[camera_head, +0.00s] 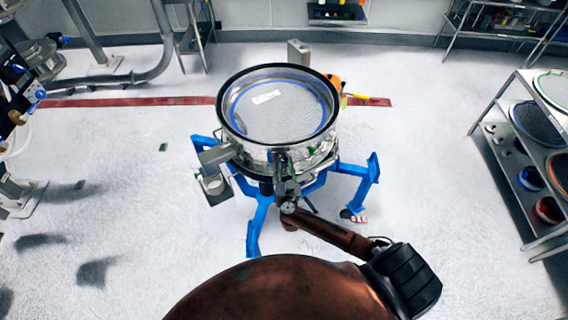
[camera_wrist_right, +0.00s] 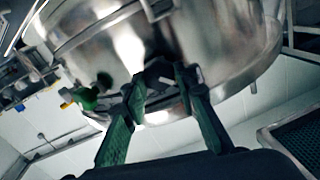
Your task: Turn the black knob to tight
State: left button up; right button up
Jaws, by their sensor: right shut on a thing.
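The powder sifter (camera_head: 312,155) is a round steel drum with a mesh screen, standing on blue legs. My right gripper (camera_head: 284,165) reaches up to the front of its drum, just below the rim. In the right wrist view, the green-padded fingers of my right gripper (camera_wrist_right: 164,92) are shut on the black knob (camera_wrist_right: 157,70) at the drum's side. The knob is mostly hidden between the fingertips, and its turn angle cannot be told. In the head view my gripper covers it. My left gripper is not in view.
A green-handled fitting (camera_wrist_right: 86,97) sits left of the fingers in the right wrist view. Blue legs (camera_head: 262,222) spread around the sifter. A shelf rack (camera_head: 510,165) with sieves stands at the right. The floor around the sifter is mostly clear.

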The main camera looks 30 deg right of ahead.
jog(key=shift+a+r+m+p, duration=0.1)
jog(key=shift+m+p, duration=1.4)
jog(key=shift+p, duration=1.55)
jog(key=shift+m, duration=0.4)
jog(key=m, duration=0.2)
jog(key=shift+f+m, duration=0.25)
jog(key=shift+m, duration=0.15)
jog(key=m, duration=0.3)
jog(key=shift+m, duration=0.4)
jog(key=m+b, duration=0.1)
jog(key=m, duration=0.3)
jog(key=shift+s+f+b, duration=0.1)
jog(key=shift+f+b, duration=0.05)
jog(key=shift+b, duration=0.2)
jog(key=shift+d+m+b, duration=0.2)
jog(key=shift+m+b, duration=0.3)
jog(key=shift+m, duration=1.1)
jog(key=o, duration=1.2)
jog(key=shift+c, duration=0.2)
